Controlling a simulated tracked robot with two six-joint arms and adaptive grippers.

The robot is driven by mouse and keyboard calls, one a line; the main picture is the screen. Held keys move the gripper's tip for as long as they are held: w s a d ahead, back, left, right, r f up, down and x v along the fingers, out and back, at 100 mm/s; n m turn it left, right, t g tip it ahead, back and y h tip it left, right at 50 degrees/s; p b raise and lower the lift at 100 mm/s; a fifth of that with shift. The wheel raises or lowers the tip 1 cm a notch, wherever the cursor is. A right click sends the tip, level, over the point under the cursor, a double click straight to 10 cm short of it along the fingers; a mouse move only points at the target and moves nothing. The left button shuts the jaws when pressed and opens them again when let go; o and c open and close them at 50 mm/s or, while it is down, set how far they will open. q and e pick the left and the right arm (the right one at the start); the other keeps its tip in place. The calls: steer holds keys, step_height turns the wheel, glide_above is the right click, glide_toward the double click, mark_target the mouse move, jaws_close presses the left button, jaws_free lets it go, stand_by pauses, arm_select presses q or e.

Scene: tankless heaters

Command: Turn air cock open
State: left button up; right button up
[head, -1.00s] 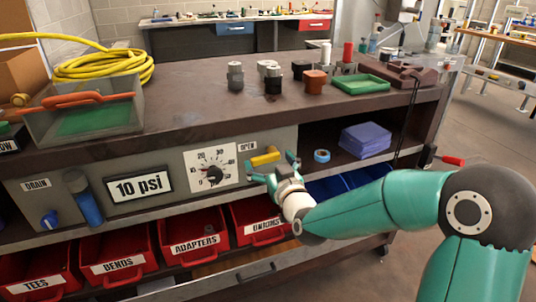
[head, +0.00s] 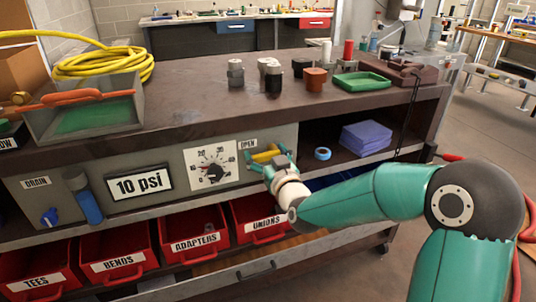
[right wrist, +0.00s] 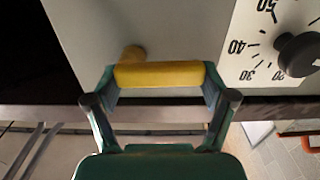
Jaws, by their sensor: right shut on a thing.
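The air cock is a yellow lever handle (head: 266,156) on the grey panel, under the OPEN label (head: 248,144), in the head view. It also shows in the right wrist view (right wrist: 160,74), lying level between my fingers, with its round yellow pivot behind it. My right gripper (head: 265,158) is shut on the yellow handle, one finger at each end. It shows in the right wrist view too (right wrist: 160,85). The dial gauge (head: 211,168) sits just left of the handle in the head view. My left gripper is not in view.
A blue tape roll (head: 322,153) and purple cloths (head: 367,139) lie on the shelf to the right.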

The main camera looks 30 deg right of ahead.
steer(key=shift+f+b, duration=0.1)
steer(key=shift+b, duration=0.25)
steer(key=shift+r, duration=0.2)
steer(key=shift+m, duration=0.3)
steer(key=o, duration=1)
steer(key=shift+s, duration=0.1)
steer(key=v, duration=1.1)
steer(key=shift+s, duration=0.35)
